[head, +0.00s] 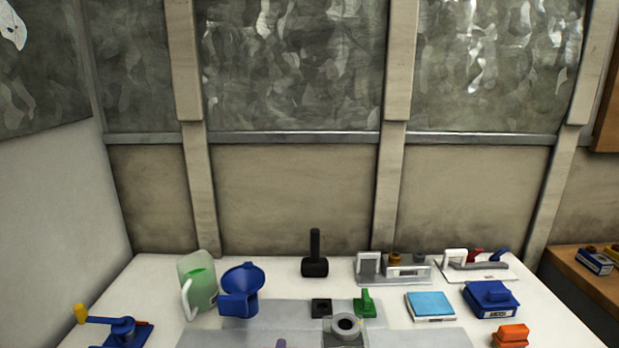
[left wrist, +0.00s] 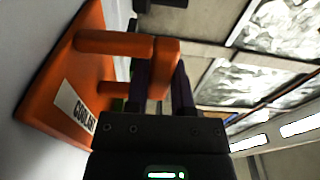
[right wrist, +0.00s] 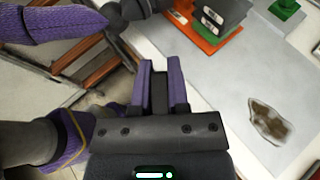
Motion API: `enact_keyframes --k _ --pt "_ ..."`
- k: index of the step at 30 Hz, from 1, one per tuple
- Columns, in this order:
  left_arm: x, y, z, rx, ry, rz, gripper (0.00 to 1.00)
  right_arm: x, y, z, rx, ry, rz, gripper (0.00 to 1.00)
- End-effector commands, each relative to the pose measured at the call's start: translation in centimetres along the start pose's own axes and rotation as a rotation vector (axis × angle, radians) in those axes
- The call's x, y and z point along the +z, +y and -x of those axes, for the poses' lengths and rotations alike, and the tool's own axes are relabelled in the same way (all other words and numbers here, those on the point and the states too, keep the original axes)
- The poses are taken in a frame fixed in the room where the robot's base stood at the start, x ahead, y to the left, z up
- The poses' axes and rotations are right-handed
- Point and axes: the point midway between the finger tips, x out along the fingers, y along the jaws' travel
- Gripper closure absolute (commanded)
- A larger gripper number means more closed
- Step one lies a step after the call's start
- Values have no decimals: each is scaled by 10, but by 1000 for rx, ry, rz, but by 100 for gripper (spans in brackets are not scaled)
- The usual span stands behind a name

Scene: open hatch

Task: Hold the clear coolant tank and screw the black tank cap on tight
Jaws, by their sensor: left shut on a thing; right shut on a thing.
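The coolant tank (head: 345,338) shows at the bottom edge of the head view as a clear grey block with a grey ring on top; its lower part is cut off. In the left wrist view my left gripper (left wrist: 165,80) is shut on an upright orange handle of an orange part labelled COOLANT (left wrist: 60,85), which I take to be the tank's side. In the right wrist view my right gripper (right wrist: 161,88) is shut on a dark piece, apparently the black tank cap (right wrist: 159,90), mostly hidden between the purple fingers. It is apart from the orange part.
Behind the tank stand a small black block (head: 321,306) and a green piece (head: 365,302). A green jug (head: 200,282) and blue funnel (head: 240,290) stand left, a black mallet (head: 315,265) at the back, a light-blue box (head: 430,305) right. The grey mat (right wrist: 215,75) has clear room.

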Motion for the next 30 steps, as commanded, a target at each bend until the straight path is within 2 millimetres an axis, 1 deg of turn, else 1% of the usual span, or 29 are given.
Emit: enact_keyframes --k 8,11,14,17,18,20,21,22,24,27,30 --pt "0 1 0 2 1 1 100 0 -2 -1 -4 -1 -1 100" --pt "0 0 0 2 1 1 100 4 -14 -11 -38 -4 -14 100" --pt "0 0 0 1 0 1 100 15 -38 -34 -107 -8 -40 100" --pt "0 0 0 0 0 1 100 37 -66 -66 -187 -8 -71 100" --pt "0 0 0 0 0 1 100 49 -77 -79 -217 -7 -83 100" --pt "0 0 0 0 0 1 100 70 -91 -98 -260 -5 -101 100" --pt "0 0 0 0 0 1 100 86 -99 -109 -288 -4 -111 100" --pt "0 0 0 0 0 1 100 97 -104 -116 -305 -4 -120 100" --pt "0 0 0 0 0 1 100 120 -112 -129 -342 -1 -135 100" --pt "0 0 0 -1 -1 1 100 144 -119 -138 -378 2 -151 100" --pt "0 0 0 -1 -1 1 100 153 -122 -142 -392 5 -159 100"
